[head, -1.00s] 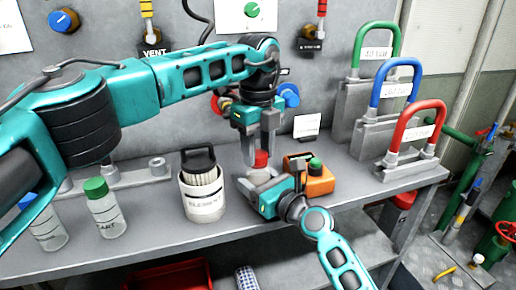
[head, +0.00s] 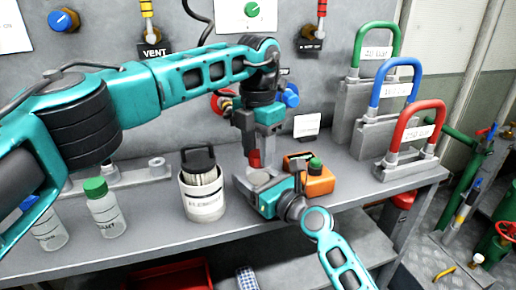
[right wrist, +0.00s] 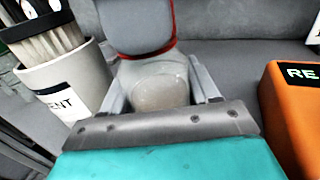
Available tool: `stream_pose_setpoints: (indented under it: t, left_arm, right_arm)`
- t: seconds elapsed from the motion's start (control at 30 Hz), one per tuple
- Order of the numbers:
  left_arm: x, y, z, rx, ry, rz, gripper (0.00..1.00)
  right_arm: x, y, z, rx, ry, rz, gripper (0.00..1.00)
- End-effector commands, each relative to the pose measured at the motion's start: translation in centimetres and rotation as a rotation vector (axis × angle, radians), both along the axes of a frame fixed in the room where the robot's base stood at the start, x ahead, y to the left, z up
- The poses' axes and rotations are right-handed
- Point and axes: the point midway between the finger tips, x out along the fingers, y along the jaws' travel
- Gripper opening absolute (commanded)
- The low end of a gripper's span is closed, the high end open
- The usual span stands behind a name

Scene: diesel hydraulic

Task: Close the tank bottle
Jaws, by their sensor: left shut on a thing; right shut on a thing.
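The tank bottle is a small pale bottle, seen in the right wrist view (right wrist: 160,88) and partly in the head view (head: 259,178). It stands between the fingers of my right gripper (head: 256,185), which is shut on it. My left gripper (head: 257,150) points down over the bottle and is shut on a red cap (head: 254,160). In the right wrist view a grey finger hides most of the cap, and only a red edge shows. The cap is at the bottle's top; I cannot tell whether it is seated.
A white element container (head: 203,205) stands just left of the bottle. An orange device (head: 319,184) with a green knob is close on the right. Green-capped bottles (head: 106,215) stand farther left. Large weights with coloured handles (head: 408,150) fill the bench's right end.

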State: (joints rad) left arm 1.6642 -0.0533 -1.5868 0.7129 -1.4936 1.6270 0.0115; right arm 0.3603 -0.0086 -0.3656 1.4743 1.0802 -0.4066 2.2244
Motion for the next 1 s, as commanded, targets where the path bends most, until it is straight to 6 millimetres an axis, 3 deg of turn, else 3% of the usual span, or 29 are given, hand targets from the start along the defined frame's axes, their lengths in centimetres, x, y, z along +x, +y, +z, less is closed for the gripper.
stream_pose_setpoints:
  t: [0.23,0.37,0.4,0.7,1.0]
  left_arm:
    - [0.01,0.02,-0.04,0.001,0.000,-0.397,0.04]
    - [0.01,0.02,-0.03,0.001,0.000,-0.384,0.04]
    - [0.01,0.02,-0.03,0.001,0.000,-0.384,0.42]
    - [0.01,0.02,-0.02,0.000,0.000,-0.382,0.70]
    - [0.03,0.00,0.35,0.000,-0.002,-0.381,0.70]
  right_arm:
    - [0.00,-0.04,-0.06,-0.001,0.001,0.000,0.00]
    - [0.00,-0.04,-0.06,-0.001,0.001,-0.001,0.00]
    - [0.00,-0.04,-0.06,-0.001,0.001,-0.001,0.00]
    - [0.00,-0.04,-0.05,-0.001,0.001,-0.001,0.00]
    - [0.00,-0.04,-0.05,-0.001,0.001,0.000,0.00]
